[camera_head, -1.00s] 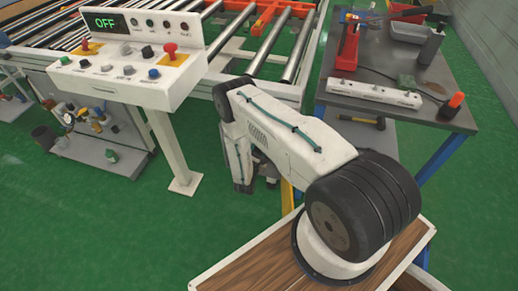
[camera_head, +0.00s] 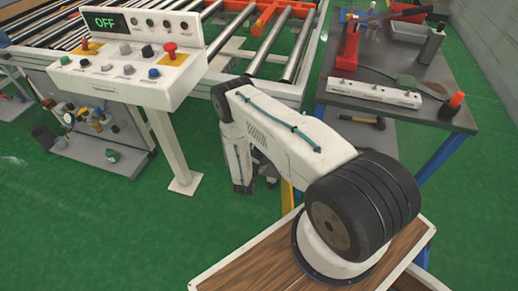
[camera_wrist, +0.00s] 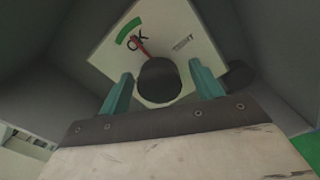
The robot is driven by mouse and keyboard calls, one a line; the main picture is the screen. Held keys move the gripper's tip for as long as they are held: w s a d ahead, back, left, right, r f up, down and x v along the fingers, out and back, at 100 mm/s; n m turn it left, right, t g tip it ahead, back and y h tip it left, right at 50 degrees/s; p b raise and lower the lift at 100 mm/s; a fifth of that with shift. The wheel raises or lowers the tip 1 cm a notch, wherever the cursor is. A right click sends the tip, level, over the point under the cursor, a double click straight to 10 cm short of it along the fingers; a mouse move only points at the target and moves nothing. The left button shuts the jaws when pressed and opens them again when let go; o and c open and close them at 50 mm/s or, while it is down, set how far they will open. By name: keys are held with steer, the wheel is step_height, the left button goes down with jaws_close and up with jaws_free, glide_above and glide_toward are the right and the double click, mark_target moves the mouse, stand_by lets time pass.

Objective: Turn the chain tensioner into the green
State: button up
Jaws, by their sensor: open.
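The chain tensioner's dark round knob (camera_wrist: 160,82) shows in the wrist view, in front of a pale dial plate (camera_wrist: 183,38). The plate carries a green arc (camera_wrist: 129,31), the letters OK and a word that seems to read TIGHT. A red pointer (camera_wrist: 140,46) runs up and left from the knob toward the green arc's lower end. My gripper (camera_wrist: 163,84) is open, one teal finger on each side of the knob, with visible gaps. In the head view my arm hides the gripper and the dial.
A white control panel (camera_head: 130,75) reading OFF stands at left. A roller conveyor (camera_head: 292,55) runs behind it. A grey workbench (camera_head: 400,103) at right holds a power strip (camera_head: 375,93) and tools. Green floor (camera_head: 110,230) is clear at lower left.

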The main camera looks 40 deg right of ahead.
steer(key=v, duration=0.7)
steer(key=shift+s+a, duration=0.1)
